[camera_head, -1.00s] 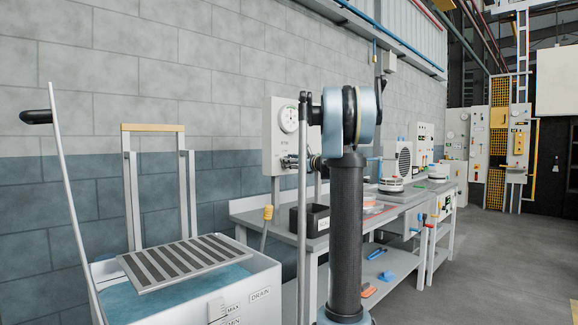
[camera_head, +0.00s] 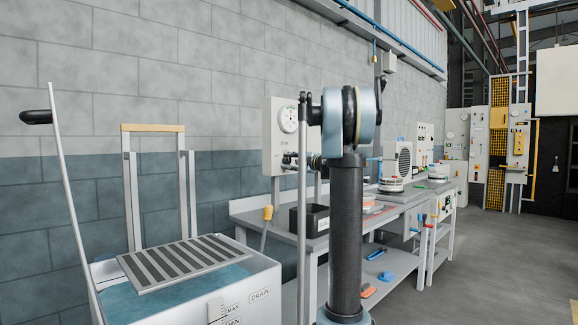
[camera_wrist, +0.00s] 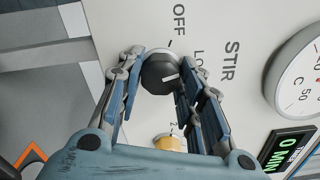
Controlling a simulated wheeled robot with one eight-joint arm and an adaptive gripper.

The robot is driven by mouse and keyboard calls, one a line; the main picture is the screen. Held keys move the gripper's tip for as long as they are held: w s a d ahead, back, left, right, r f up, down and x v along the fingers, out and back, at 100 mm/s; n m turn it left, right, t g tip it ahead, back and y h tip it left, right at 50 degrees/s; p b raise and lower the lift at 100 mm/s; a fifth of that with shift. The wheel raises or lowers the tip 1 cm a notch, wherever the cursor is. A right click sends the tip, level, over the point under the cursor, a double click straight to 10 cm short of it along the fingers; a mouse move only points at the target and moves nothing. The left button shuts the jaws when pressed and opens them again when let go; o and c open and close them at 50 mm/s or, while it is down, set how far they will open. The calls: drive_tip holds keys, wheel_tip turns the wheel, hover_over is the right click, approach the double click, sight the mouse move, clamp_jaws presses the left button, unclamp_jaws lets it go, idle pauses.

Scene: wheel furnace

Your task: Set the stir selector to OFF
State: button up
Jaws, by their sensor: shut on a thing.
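The stir selector is a round dark knob (camera_wrist: 159,73) with a white pointer line, on a pale panel marked STIR (camera_wrist: 232,60) in the wrist view. The pointer line faces right in that view, toward the LO side and away from the OFF mark (camera_wrist: 179,19) above. My gripper (camera_wrist: 157,78) is shut on the knob, one finger on each side. The right finger partly covers the LO mark. In the head view, my gripper (camera_head: 302,160) is at the front of the wall panel box (camera_head: 279,145), and the knob cannot be made out there.
A round gauge (camera_wrist: 301,80) and a small green-lit display (camera_wrist: 287,150) are right of the knob. A yellow part (camera_wrist: 168,143) sits below it. A grey bench (camera_head: 262,221) bears a dark bin (camera_head: 317,222). A water tank (camera_head: 262,275) stands at front left.

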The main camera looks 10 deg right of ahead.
drive_tip(key=n, duration=0.5)
drive_tip(key=shift+s+f+n, duration=0.1)
drive_tip(key=shift+f+n, duration=0.05)
drive_tip(key=shift+n, duration=2.35)
drive_tip(key=o, duration=1.1)
drive_tip(key=shift+c, duration=0.2)
